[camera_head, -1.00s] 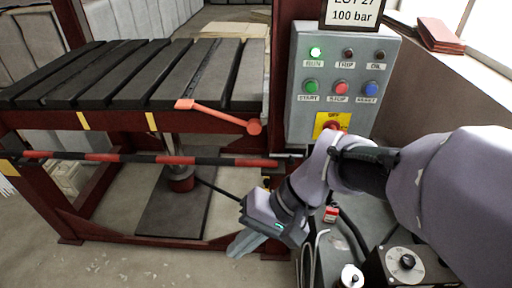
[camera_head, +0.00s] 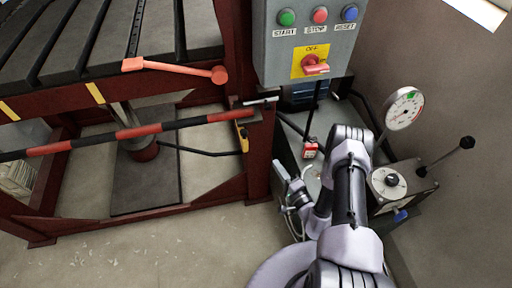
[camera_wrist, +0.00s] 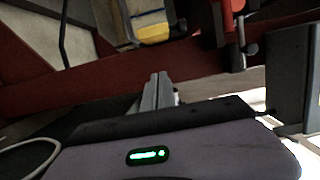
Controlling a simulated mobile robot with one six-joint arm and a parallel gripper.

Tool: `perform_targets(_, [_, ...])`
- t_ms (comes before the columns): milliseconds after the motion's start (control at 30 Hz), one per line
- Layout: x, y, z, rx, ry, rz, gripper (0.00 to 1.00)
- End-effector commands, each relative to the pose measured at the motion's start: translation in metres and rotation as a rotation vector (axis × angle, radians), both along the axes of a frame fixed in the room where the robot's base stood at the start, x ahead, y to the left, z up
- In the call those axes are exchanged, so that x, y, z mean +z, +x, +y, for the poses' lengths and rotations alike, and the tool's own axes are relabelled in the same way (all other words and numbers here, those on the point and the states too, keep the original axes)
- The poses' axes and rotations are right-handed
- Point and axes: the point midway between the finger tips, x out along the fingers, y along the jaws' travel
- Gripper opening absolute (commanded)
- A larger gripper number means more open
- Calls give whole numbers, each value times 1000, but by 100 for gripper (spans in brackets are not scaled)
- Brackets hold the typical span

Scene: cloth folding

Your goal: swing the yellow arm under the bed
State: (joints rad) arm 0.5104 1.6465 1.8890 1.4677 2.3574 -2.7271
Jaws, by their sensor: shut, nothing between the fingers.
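The bed (camera_head: 60,55) is a dark slotted plate on a dark red frame at upper left in the head view. Below it, a small yellow part (camera_head: 244,138) sits by the frame's right leg; it seems to be the yellow arm. A yellow and grey piece (camera_wrist: 153,31) shows at the top of the wrist view. My gripper (camera_head: 280,171) is just right of that leg in the head view, apart from the yellow part. In the wrist view its fingers (camera_wrist: 158,84) are shut with nothing between them. The yellow part's far end is unclear.
A red and black striped bar (camera_head: 140,131) crosses the frame's front below the bed. An orange-red lever (camera_head: 175,66) lies along the bed's edge. A grey control box (camera_head: 308,35), a dial gauge (camera_head: 404,107) and a black-knobbed lever (camera_head: 450,155) stand right. The left foreground floor is clear.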

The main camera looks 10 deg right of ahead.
Motion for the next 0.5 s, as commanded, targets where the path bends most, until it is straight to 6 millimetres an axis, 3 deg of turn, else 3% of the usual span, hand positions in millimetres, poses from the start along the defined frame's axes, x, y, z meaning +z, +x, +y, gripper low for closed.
perform_targets(333, [-1, 3, 1, 1, -3, 0, 0])
perform_targets(500, [-3, 28, 9, 5, -5, -2, 0])
